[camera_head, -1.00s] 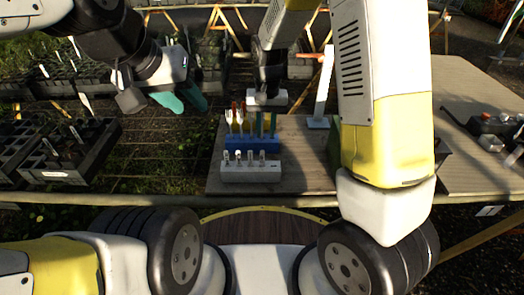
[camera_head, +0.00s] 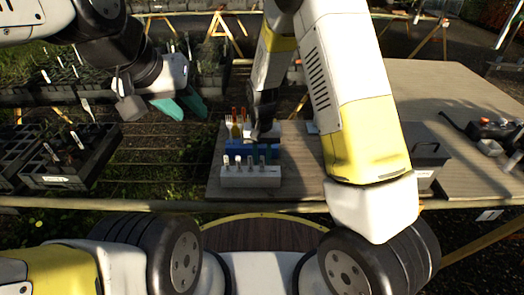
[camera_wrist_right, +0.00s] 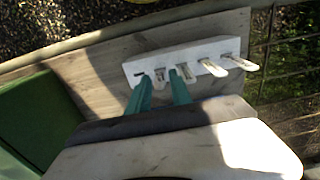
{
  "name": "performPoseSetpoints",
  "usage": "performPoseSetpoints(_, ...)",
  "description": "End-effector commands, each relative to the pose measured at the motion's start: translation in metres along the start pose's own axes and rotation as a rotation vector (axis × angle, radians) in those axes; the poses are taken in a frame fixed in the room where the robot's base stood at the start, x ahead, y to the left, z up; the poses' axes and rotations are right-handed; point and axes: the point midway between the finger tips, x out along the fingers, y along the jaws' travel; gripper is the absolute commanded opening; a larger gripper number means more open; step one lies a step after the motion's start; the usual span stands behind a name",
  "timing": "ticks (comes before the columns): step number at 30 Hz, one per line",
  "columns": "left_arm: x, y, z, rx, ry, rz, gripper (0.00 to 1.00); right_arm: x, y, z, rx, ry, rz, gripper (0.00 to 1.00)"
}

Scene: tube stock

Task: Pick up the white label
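A white rack (camera_head: 250,178) stands on the wooden table with several small upright labels in it. One pale label (camera_head: 226,161) stands at its left end. In the right wrist view the white rack (camera_wrist_right: 190,58) holds several pale labels, one (camera_wrist_right: 160,76) lying between my fingertips in the picture. My right gripper (camera_wrist_right: 160,88) is open there, its teal fingers apart just over the rack; I cannot tell if they touch a label. It also shows in the head view (camera_head: 265,152), partly covered by its wrist. My left gripper (camera_head: 181,105) is open and empty, left of the table.
A grey box (camera_head: 426,150) is right of my right arm. Dark trays (camera_head: 68,160) of plants lie at left. A green surface (camera_wrist_right: 35,125) is beside the gripper in the wrist view.

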Motion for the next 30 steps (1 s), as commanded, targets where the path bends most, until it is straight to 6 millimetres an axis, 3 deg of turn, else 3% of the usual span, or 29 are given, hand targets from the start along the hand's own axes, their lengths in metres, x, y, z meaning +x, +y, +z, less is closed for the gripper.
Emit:
performPoseSetpoints(1,0.0000,0.0000,0.0000,0.000,0.000,0.000,0.36,-0.0001,-0.0001,0.0001,0.000,0.000,0.000,0.25)
performPoseSetpoints(5,0.0000,0.0000,0.0000,0.000,0.000,0.000,0.36,-0.0002,-0.0001,0.0002,0.000,0.000,0.000,0.00)
performPoseSetpoints(30,0.0000,0.0000,0.0000,0.000,0.000,0.000,0.36,-0.0004,-0.0001,0.0002,0.000,0.000,0.000,0.00)
